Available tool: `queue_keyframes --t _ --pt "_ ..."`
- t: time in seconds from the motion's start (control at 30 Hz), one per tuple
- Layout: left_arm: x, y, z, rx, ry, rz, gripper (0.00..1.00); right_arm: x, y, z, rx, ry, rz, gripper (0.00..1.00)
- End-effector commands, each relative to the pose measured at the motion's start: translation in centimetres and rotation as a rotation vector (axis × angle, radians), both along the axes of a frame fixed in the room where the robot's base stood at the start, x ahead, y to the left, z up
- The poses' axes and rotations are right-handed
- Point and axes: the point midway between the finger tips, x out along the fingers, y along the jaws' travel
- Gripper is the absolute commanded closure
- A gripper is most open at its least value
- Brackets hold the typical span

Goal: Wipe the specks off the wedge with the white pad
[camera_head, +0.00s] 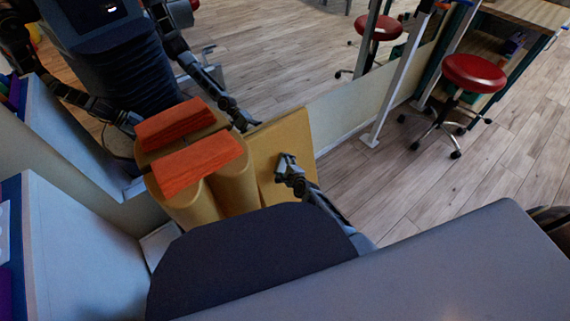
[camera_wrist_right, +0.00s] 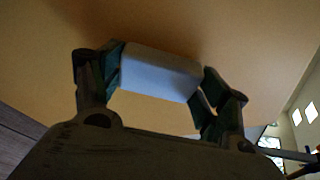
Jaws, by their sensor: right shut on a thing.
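The wedge (camera_head: 285,130) is a tan-yellow block beyond the near padded surface, with a broad face tilted up. My right gripper (camera_head: 285,163) is over this face. In the right wrist view, the gripper (camera_wrist_right: 160,75) is shut on the white pad (camera_wrist_right: 158,74), a pale block held crosswise between its two fingers. The wedge's tan face (camera_wrist_right: 190,28) fills the background close behind the pad. I cannot tell whether the pad touches it. No specks can be made out in either view. My left gripper itself is not in view; the arms at upper left look like reflections.
Yellow rolls (camera_head: 235,185) with an orange folded towel (camera_head: 201,164) on top stand left of the wedge. A mirror behind repeats them. A grey padded bench (camera_head: 430,270) fills the lower right. A red stool (camera_head: 474,72) and a white post (camera_head: 398,85) stand on open wooden floor.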

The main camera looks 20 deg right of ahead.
Motion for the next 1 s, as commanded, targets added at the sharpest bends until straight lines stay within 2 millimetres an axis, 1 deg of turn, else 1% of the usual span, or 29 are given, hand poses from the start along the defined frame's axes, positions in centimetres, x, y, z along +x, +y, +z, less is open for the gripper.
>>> queue_keyframes --t 0.37,1.0 --pt "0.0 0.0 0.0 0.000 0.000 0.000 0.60 0.0 0.2 0.0 0.001 0.000 0.000 0.63" --pt "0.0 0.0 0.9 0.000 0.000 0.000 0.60 -1.0 3.1 0.0 0.001 0.000 0.000 0.63"
